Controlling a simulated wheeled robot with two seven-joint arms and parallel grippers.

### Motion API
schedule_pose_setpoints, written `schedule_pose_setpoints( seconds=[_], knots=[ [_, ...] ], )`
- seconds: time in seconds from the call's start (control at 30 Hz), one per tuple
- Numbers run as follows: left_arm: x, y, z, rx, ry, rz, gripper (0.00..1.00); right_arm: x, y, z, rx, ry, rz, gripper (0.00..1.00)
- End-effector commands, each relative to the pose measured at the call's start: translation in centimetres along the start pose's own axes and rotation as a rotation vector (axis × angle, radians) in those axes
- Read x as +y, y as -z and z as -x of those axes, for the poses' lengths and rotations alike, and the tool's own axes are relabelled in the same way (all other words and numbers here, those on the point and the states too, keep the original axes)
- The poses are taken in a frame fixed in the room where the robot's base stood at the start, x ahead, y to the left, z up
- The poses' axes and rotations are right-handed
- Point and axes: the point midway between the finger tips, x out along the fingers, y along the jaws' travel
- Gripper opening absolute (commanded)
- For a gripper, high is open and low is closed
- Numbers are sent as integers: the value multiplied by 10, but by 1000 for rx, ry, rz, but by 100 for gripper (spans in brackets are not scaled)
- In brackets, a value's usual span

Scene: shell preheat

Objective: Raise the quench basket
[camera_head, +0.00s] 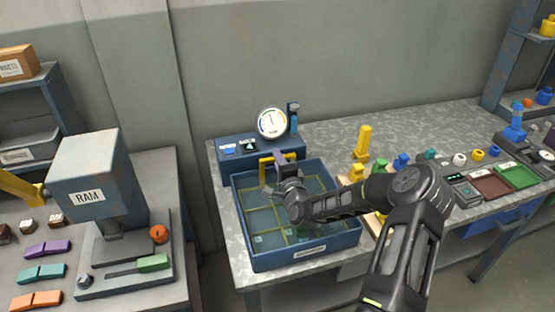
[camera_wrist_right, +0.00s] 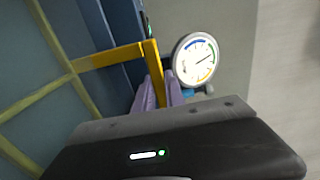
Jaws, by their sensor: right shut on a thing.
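The quench basket shows as a yellow-green grid (camera_head: 262,218) inside the blue tank (camera_head: 272,260) on the speckled bench. Its yellow handle (camera_head: 263,171) stands at the tank's back edge, and it also shows in the right wrist view (camera_wrist_right: 108,58). My right gripper (camera_head: 277,158) reaches over the tank and is shut on this handle. In the right wrist view its pale purple fingers (camera_wrist_right: 160,88) are on either side of the handle's upright end. My arm hides part of the basket's right side. My left gripper is in neither view.
A round gauge (camera_head: 272,122) stands on a blue control box (camera_head: 236,150) just behind the tank. Yellow parts (camera_head: 362,143) and small coloured pieces stand to the right, near brown and green trays (camera_head: 515,176). A RAM press (camera_head: 90,180) occupies the left bench.

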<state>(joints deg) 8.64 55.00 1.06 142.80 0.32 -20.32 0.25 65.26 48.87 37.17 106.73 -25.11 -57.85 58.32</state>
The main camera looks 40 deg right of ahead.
Motion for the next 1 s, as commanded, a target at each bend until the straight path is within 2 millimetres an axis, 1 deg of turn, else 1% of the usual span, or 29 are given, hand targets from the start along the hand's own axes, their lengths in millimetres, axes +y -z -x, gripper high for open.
schedule_pose_setpoints(
  seconds=[0.03, 0.1, 0.2, 0.27, 0.37, 0.6, 0.63, 0.87, 1.0],
  knots=[
    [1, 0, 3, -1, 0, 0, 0, -13, 0, -1, 0, 7, 3, 0],
    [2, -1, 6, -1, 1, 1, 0, -28, 0, -1, -1, 9, 4, 0],
    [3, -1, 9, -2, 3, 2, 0, -50, 0, -1, 0, 12, 3, 0],
    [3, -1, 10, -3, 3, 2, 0, -59, 0, -1, 0, 12, 3, 0],
    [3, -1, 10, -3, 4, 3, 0, -64, 0, -1, 1, 10, 1, 0],
    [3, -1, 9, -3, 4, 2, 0, -66, 0, -1, 1, 15, 1, 0],
    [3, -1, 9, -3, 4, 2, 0, -66, 0, -2, 2, 15, 1, 17],
    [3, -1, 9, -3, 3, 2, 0, -64, 0, -1, 1, 12, 0, 36],
    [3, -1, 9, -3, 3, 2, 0, -63, 0, -1, 1, 9, 0, 36]
  ],
)
